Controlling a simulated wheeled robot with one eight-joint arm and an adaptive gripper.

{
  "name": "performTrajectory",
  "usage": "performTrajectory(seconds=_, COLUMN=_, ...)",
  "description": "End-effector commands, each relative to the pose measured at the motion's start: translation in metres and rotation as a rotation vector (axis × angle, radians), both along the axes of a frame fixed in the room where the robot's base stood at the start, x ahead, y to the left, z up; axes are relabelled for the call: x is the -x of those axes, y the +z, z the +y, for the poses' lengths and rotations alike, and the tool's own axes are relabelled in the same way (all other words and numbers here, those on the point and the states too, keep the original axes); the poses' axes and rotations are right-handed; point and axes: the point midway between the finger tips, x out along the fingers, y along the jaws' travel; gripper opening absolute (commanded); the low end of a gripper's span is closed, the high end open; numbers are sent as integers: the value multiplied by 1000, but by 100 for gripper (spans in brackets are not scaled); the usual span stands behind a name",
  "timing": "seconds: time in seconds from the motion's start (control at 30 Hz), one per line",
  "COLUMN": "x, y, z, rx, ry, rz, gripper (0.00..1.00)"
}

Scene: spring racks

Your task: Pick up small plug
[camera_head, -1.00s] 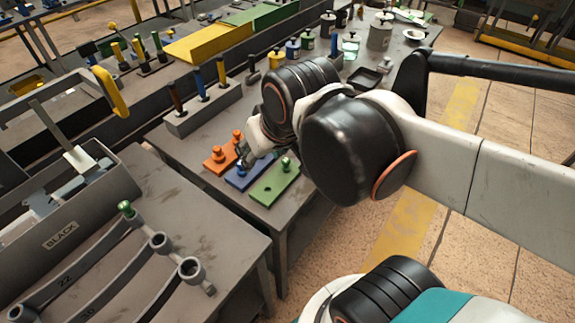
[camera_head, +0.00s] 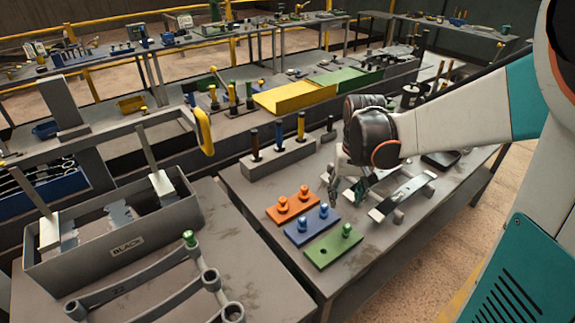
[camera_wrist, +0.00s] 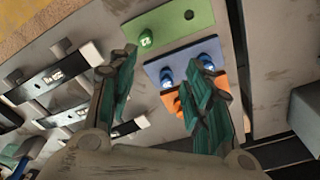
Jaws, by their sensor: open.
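Several small plugs stand upright on coloured plates on the table. The blue plate (camera_head: 320,238) bears two blue plugs, a left one (camera_head: 303,224) and a right one (camera_head: 324,210). The orange plate (camera_head: 276,212) bears two orange plugs (camera_head: 282,204). The green plate (camera_head: 322,252) has one green plug (camera_head: 346,230) and one empty hole. Another green plug (camera_head: 189,237) tops a grey link at left. My gripper (camera_head: 345,195) is open and empty, just behind and right of the blue plate. In the wrist view, one finger partly covers the orange plate (camera_wrist: 174,105).
A grey block (camera_head: 278,166) with several upright handled tools stands behind the plates. A bin marked BLACK (camera_head: 125,250) stands at left. The table front left of the plates is clear.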

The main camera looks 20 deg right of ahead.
Motion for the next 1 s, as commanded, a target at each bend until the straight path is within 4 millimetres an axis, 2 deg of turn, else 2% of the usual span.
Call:
performTrajectory(seconds=0.1, x=-4, y=-12, z=-14, rx=-9, ry=-19, rz=37, gripper=46)
performTrajectory(seconds=0.33, x=-5, y=-30, z=-21, rx=-16, ry=-28, rz=58, gripper=46)
performTrajectory(seconds=0.7, x=-5, y=-94, z=-21, rx=-15, ry=-27, rz=56, gripper=46)
performTrajectory(seconds=1.0, x=-4, y=-111, z=-22, rx=-15, ry=-28, rz=56, gripper=46)
